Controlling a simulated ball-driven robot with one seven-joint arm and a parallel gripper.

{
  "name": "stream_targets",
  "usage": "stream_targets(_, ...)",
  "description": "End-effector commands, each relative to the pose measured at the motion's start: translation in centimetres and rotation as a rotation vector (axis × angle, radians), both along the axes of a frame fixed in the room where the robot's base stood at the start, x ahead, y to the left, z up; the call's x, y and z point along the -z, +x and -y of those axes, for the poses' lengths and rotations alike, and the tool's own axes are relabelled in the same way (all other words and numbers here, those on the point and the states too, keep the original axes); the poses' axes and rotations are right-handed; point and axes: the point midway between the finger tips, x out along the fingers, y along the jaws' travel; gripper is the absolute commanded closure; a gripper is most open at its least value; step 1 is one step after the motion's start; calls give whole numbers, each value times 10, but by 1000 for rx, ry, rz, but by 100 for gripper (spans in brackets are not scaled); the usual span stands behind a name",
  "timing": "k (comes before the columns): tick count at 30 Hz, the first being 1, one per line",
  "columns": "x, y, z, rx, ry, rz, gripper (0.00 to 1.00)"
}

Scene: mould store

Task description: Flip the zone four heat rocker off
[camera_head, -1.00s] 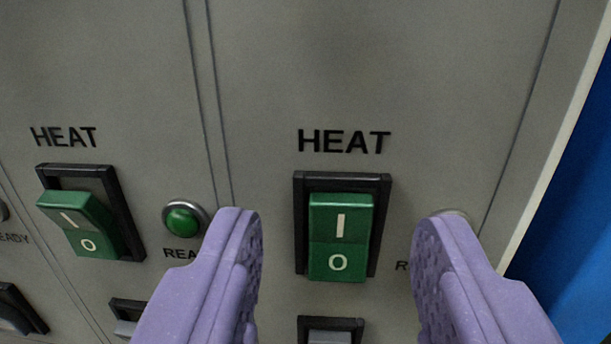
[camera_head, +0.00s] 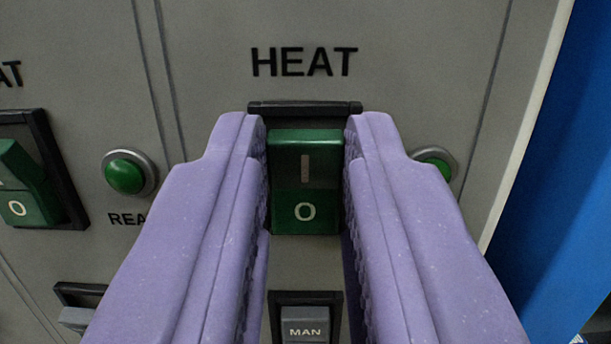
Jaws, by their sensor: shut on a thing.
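The green heat rocker (camera_head: 305,182) sits in a black frame under a HEAT label (camera_head: 304,61), in the middle of the picture. It bears an I on its upper half, now in shadow, and an O on its lower half. My gripper (camera_head: 306,135) has its two purple fingers on either side of the rocker, shut on it. The fingers hide the sides of the black frame. No zone number shows in view.
A second green heat rocker (camera_head: 25,185) is at the left edge. Round green lamps stand left (camera_head: 128,173) and right (camera_head: 437,160) of the held rocker. A grey MAN switch (camera_head: 305,325) lies below. A blue surface (camera_head: 545,190) is at the right.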

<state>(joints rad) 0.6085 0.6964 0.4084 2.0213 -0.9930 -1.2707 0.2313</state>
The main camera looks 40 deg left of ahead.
Motion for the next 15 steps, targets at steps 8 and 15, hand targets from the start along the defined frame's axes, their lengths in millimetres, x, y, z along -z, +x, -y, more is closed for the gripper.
stream_targets(8, 6, -1, 1, 1, 91, 125, 100)
stream_targets(15, 5, -1, 1, 1, 90, 124, 74)
